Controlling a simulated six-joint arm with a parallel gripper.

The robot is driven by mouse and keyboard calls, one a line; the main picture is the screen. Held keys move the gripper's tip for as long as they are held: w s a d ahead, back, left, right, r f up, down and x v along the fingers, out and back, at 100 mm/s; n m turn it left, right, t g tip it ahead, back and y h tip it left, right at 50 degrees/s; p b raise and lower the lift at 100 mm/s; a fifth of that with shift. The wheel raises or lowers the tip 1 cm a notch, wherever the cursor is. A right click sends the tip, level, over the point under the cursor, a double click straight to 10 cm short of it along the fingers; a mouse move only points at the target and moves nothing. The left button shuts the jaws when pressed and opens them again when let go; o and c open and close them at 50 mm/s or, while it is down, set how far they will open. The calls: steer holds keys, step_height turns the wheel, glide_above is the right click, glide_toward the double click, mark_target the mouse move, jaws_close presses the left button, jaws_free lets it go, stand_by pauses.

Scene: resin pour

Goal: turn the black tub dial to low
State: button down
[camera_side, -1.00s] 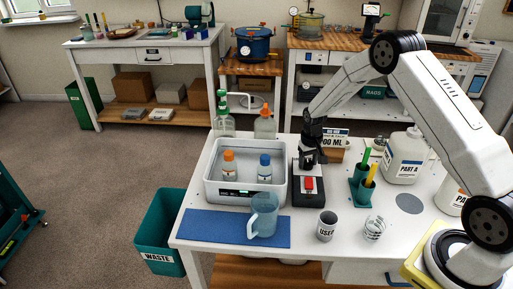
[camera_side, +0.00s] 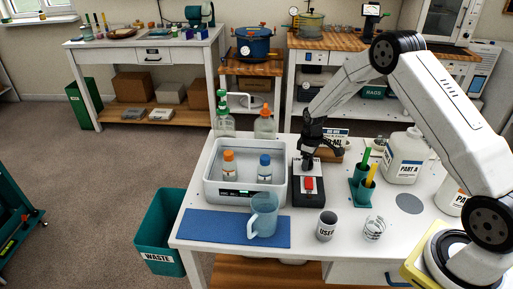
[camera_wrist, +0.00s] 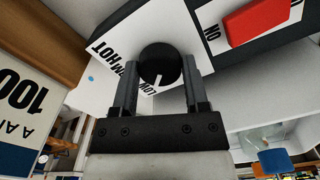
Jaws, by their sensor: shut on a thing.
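The black dial (camera_wrist: 160,62) sits on a white label plate (camera_wrist: 95,85) with LOW, a partly covered word and HOT printed beside it. Its short white pointer mark faces the lower edge of the wrist view, close to LOW. My gripper (camera_wrist: 160,80) is shut on the dial, one finger on each side. In the side view, my gripper (camera_side: 308,160) is down at the back of the black control box (camera_side: 308,198), and it hides the dial there. The white tub (camera_side: 222,193) stands left of the box.
A red switch (camera_side: 309,184) is on the box's front part; it also shows in the wrist view (camera_wrist: 262,20). Orange-capped (camera_side: 229,162) and blue-capped (camera_side: 265,168) bottles stand in the tub. A green holder (camera_side: 360,188) is at right, a jug (camera_side: 263,215) in front.

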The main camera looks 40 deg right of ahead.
steer(key=shift+n, duration=0.6)
steer(key=shift+c, duration=0.5)
jaws_free()
steer(key=shift+r, duration=0.15)
steer(key=shift+r, duration=3.8)
